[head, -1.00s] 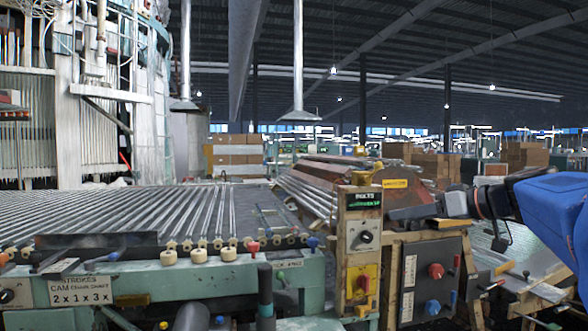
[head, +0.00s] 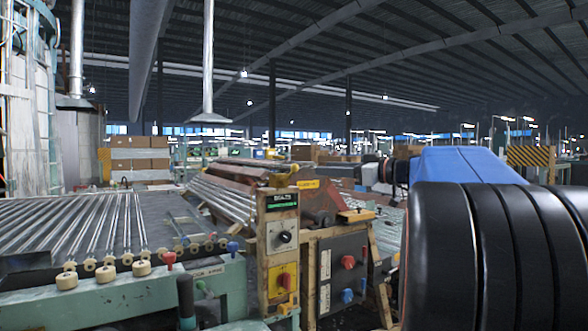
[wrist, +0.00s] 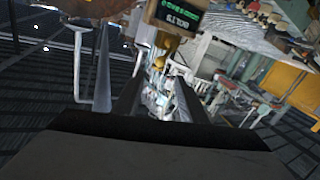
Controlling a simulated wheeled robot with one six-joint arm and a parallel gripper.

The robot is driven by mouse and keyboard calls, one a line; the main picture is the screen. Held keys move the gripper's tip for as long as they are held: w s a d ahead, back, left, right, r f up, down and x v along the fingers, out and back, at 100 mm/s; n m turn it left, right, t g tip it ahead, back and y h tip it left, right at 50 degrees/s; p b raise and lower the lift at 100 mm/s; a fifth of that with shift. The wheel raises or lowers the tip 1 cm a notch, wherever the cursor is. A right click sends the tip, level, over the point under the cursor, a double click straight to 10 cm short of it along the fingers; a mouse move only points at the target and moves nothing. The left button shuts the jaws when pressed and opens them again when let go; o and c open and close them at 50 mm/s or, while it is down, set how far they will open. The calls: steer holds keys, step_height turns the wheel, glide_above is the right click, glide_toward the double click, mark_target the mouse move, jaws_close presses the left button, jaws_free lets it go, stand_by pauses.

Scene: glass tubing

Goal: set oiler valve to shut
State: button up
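I cannot tell which fitting is the oiler valve. Candidates in the head view are a red-handled valve (head: 169,260), a blue-handled one (head: 232,248) and a green one (head: 202,287) along the front edge of the pale green machine. Their handle settings are too small to read. My gripper (wrist: 157,95) shows in the wrist view as two dark fingers apart, with nothing visible between them. No contact with a valve shows.
A control post with a green display (head: 282,201), black knob and yellow switch (head: 284,280) stands at centre. A grey panel (head: 344,268) with red and blue knobs stands beside it. Glass tubes lie on the conveyor (head: 95,225) at left. Cardboard boxes (head: 140,155) are behind.

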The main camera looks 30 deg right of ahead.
mark_target(295, 166)
steer(key=x, duration=1.2)
steer(key=shift+w+a, duration=0.2)
steer(key=shift+w, duration=0.1)
jaws_close()
